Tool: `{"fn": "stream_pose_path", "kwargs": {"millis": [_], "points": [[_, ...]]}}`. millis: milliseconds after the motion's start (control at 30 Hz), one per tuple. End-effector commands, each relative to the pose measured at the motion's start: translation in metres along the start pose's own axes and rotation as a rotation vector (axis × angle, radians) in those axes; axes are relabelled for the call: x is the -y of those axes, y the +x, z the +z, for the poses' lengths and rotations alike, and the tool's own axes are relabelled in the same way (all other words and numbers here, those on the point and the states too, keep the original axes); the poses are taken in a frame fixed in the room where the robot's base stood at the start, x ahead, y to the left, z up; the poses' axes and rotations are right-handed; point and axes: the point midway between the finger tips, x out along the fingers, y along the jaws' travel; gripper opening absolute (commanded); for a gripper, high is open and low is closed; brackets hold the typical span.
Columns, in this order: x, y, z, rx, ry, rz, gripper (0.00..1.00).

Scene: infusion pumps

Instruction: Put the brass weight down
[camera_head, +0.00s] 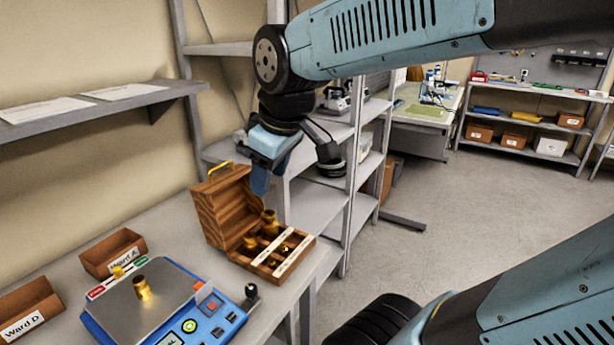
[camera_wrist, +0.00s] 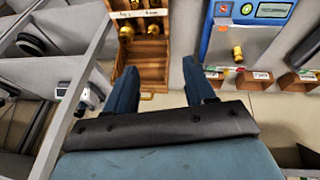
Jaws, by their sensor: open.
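A brass weight (camera_head: 143,288) stands upright on the metal pan of the blue scale (camera_head: 158,305); it also shows in the wrist view (camera_wrist: 237,53). A smaller brass piece (camera_head: 118,271) is at the scale's back edge. More brass weights (camera_head: 269,217) sit in the open wooden box (camera_head: 222,208), behind labelled strips; some are partly hidden. My gripper (camera_head: 260,186) is above the box, apart from the scale. In the wrist view, my gripper's fingers (camera_wrist: 159,68) are spread with nothing held between them.
Small cardboard bins (camera_head: 113,252) labelled Ward A and Ward D stand behind and left of the scale. A grey wall shelf (camera_head: 100,108) with papers is above them. A metal shelving rack (camera_head: 318,200) stands right behind the box. Bench beside the box is narrow.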

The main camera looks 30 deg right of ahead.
Motion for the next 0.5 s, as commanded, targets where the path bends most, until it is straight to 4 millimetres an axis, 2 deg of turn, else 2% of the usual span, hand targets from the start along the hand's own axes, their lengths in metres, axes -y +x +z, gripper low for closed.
{"fn": "stream_pose_path", "kwargs": {"millis": [33, 200, 333, 500], "points": [[-0.004, -0.005, 0.013, -0.015, 0.122, 0.026, 0.54], [-0.008, -0.013, 0.041, -0.057, 0.451, 0.079, 0.54], [-0.011, -0.017, 0.054, -0.077, 0.583, 0.097, 0.54], [-0.018, -0.017, 0.062, -0.082, 0.628, 0.102, 0.54]]}}
